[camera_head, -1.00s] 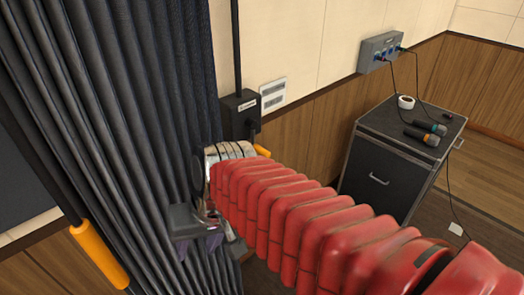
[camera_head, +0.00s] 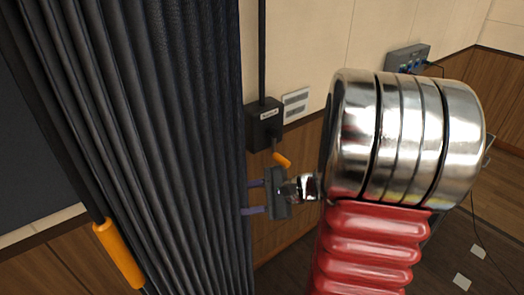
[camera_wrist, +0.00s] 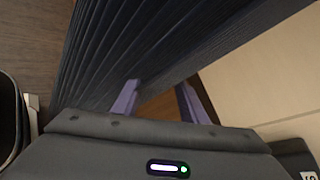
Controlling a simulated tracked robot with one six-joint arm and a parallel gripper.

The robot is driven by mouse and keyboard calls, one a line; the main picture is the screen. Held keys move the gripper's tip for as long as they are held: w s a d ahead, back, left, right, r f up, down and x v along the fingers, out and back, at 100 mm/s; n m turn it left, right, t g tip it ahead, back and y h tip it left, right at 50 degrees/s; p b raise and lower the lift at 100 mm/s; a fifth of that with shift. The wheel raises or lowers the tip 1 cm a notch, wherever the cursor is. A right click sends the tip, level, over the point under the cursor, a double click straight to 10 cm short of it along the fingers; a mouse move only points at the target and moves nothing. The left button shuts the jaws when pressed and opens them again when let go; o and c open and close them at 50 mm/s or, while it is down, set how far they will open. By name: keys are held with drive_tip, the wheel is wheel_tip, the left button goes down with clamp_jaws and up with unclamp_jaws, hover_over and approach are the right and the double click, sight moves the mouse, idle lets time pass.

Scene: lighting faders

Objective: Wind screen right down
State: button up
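A black winch box (camera_head: 264,124) with a pale label sits on the wall right of the dark curtain, under a vertical black tube. A small crank with an orange grip (camera_head: 282,160) hangs below it. My gripper (camera_head: 252,198) is just below and left of that grip, apart from it in the picture, its purple fingers pointing left at the curtain's right edge. The fingers are spread and empty; the wrist view shows a gap between them (camera_wrist: 158,101). A dark panel (camera_head: 35,130), perhaps the screen, shows behind the curtain at far left; its lower edge is partly hidden.
The pleated curtain (camera_head: 150,140) hangs close to my fingers; contact cannot be told. A larger orange grip (camera_head: 118,253) on a dark pole stands at lower left. A grey socket box (camera_head: 407,57) is on the right wall. My arm hides most of the right side.

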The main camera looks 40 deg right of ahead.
drive_tip(key=d+f+m+t+h, duration=0.2)
drive_tip(key=d+m+t, duration=0.35)
drive_tip(key=d, duration=0.65)
drive_tip(key=m+t+h, duration=0.3)
drive_tip(key=m+h, duration=0.4)
drive_tip(key=m, duration=0.1)
approach(281, 160)
drive_tip(key=s+d, duration=0.1)
drive_tip(key=s, duration=0.2)
drive_tip(key=shift+f+n, duration=0.25)
drive_tip(key=shift+w, duration=0.15)
drive_tip(key=w, duration=1.3)
drive_tip(key=shift+w+a, duration=0.2)
drive_tip(key=shift+w, duration=0.15)
clamp_jaws()
